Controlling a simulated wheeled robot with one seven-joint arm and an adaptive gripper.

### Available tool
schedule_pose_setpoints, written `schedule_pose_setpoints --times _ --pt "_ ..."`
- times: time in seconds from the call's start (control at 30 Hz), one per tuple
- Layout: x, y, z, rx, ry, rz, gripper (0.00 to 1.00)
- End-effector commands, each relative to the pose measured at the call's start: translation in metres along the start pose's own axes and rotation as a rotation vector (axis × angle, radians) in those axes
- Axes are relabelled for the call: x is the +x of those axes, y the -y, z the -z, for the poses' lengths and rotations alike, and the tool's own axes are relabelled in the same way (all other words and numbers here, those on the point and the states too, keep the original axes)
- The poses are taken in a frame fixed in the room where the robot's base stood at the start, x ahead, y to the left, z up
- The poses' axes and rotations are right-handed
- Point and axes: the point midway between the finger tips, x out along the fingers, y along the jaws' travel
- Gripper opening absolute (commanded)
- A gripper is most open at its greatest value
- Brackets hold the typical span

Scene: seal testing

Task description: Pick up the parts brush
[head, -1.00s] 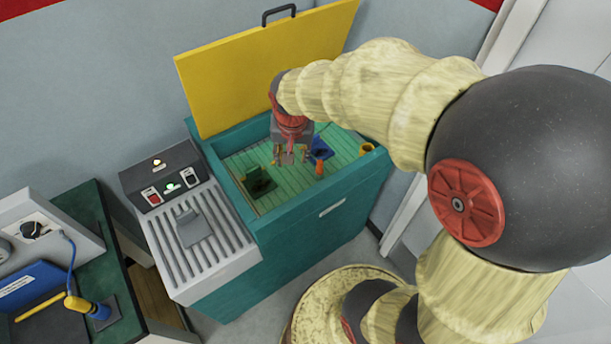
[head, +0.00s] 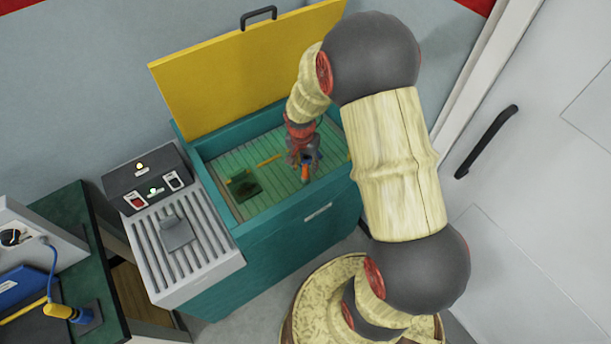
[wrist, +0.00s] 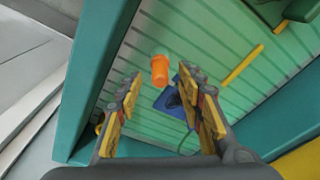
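I cannot tell for certain which thing is the parts brush. A slim yellow stick (wrist: 243,65) lies on the slatted floor of the teal basin, to the right in the wrist view; it also shows in the head view (head: 269,160). An orange cylinder (wrist: 160,70) shows between and just beyond my fingertips, and in the head view (head: 305,173) just below my gripper (head: 303,157).
The teal basin's walls (wrist: 92,75) surround the floor, with its yellow lid (head: 250,65) raised behind. A dark green block (head: 243,186) sits left in the basin. A grey ribbed bench (head: 185,240) adjoins on the left. A white door (head: 540,180) is at the right.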

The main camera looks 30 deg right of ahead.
Motion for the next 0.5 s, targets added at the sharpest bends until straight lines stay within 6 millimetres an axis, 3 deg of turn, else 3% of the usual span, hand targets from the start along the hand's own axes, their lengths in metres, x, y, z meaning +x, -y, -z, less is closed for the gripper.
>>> schedule_pose_setpoints --times 0.13,0.4,0.5 --pt "0.022 0.0 0.0 0.001 0.001 -0.001 0.38" --pt "0.024 0.0 0.0 0.0 0.0 0.0 0.37" --pt "0.024 0.0 0.0 -0.001 0.0 0.0 0.32"
